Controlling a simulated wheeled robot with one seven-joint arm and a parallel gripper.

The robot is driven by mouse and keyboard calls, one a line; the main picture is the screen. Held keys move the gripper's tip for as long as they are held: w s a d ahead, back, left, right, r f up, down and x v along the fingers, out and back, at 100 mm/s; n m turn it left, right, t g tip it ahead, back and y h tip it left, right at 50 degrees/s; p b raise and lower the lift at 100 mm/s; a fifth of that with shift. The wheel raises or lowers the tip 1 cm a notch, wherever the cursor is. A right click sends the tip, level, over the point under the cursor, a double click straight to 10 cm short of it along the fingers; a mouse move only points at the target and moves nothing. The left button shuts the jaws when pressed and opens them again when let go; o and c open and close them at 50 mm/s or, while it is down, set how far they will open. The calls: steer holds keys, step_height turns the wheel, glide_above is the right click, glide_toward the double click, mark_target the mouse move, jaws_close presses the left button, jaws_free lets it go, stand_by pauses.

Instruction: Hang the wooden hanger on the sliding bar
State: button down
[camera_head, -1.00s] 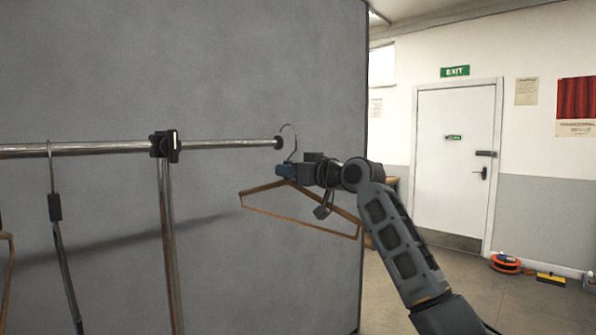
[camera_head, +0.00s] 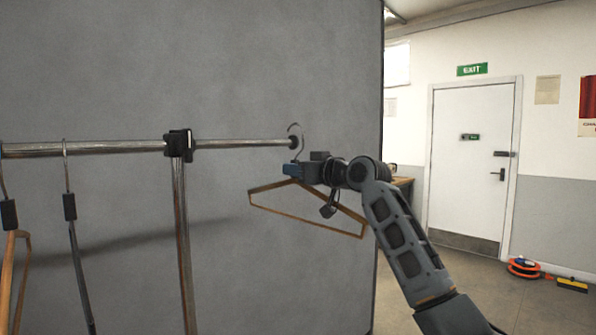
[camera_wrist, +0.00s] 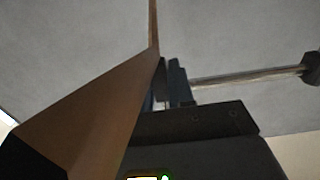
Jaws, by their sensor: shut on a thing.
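My gripper (camera_head: 290,170) is shut on the wooden hanger (camera_head: 310,219) near the top of its frame, just under the metal hook. The hanger hangs below the gripper, its hook pointing up. The hook (camera_head: 296,130) appears at the right end of the sliding bar (camera_head: 245,143); I cannot tell whether it is around the end cap or only in front of or beside it. In the wrist view the hanger's wood (camera_wrist: 100,115) fills the left, between or beside the dark fingers (camera_wrist: 170,85), and the bar (camera_wrist: 245,77) shows at right.
A clamp (camera_head: 179,144) on an upright post (camera_head: 183,240) holds the bar. Two other hangers, one dark (camera_head: 80,260) and one wooden (camera_head: 20,265), hang from the rail's left part. A grey panel (camera_head: 270,60) stands behind. Open floor lies at right, before a white door (camera_head: 470,160).

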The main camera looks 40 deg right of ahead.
steer(key=shift+w+a+b, duration=0.15)
steer(key=shift+w+b, duration=0.15)
steer(key=shift+w, duration=1.35)
steer(key=shift+w+a+b, duration=0.15)
steer(key=shift+w+b, duration=0.1)
steer(key=shift+w, duration=1.4)
steer(key=shift+f, duration=0.15)
steer(key=shift+f+b, duration=0.35)
steer(key=shift+b, duration=0.1)
steer(key=shift+f+b, duration=0.45)
steer(key=shift+f, duration=0.2)
steer(key=shift+f, duration=0.35)
steer(key=shift+f+b, duration=0.15)
steer(key=shift+b, duration=0.2)
steer(key=c, duration=0.9)
jaws_free()
